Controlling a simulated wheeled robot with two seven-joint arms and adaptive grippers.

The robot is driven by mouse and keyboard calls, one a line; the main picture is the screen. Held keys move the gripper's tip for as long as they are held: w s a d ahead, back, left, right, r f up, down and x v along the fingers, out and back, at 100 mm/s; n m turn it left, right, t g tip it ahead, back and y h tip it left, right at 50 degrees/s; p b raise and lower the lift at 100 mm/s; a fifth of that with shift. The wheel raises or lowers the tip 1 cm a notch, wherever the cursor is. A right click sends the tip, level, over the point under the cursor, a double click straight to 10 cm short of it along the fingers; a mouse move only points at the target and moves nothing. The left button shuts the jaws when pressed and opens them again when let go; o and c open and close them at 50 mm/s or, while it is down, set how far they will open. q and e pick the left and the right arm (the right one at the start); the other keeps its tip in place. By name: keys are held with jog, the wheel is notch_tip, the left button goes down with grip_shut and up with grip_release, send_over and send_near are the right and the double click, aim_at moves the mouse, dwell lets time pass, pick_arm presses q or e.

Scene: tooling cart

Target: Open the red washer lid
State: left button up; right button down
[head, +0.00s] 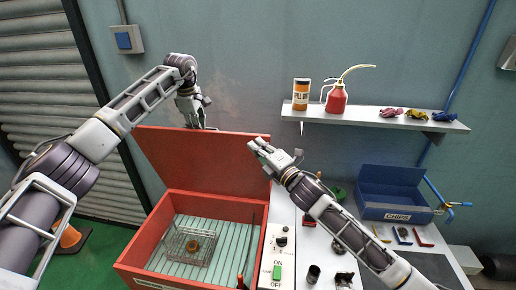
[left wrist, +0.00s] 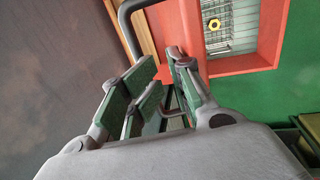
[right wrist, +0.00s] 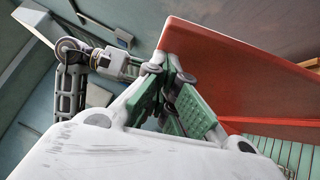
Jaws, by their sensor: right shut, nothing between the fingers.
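The red washer lid (head: 205,165) stands raised, tilted back behind the open red washer tub (head: 182,203). The lid also shows in the right wrist view (right wrist: 225,75). My left gripper (head: 197,120) is at the lid's top edge, pointing down. In the left wrist view a grey bar (left wrist: 128,30) runs behind its green-padded fingers (left wrist: 162,70); whether they grip it is unclear. My right gripper (head: 256,146) is shut and empty near the lid's upper right edge. In the right wrist view its closed fingertips (right wrist: 168,62) overlap the lid's corner; contact is unclear.
A blue chips bin (head: 398,213) and small tools stand on the cart. A wall shelf (head: 375,120) holds an oil can (head: 336,99) and rags.

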pick_arm(q)
notch_tip(320, 180, up, 10)
jog(key=s, duration=0.2)
jog(key=shift+s+a, duration=0.15)
jog(key=shift+a, duration=0.05)
jog(key=shift+d, duration=0.1)
dwell(0.4)
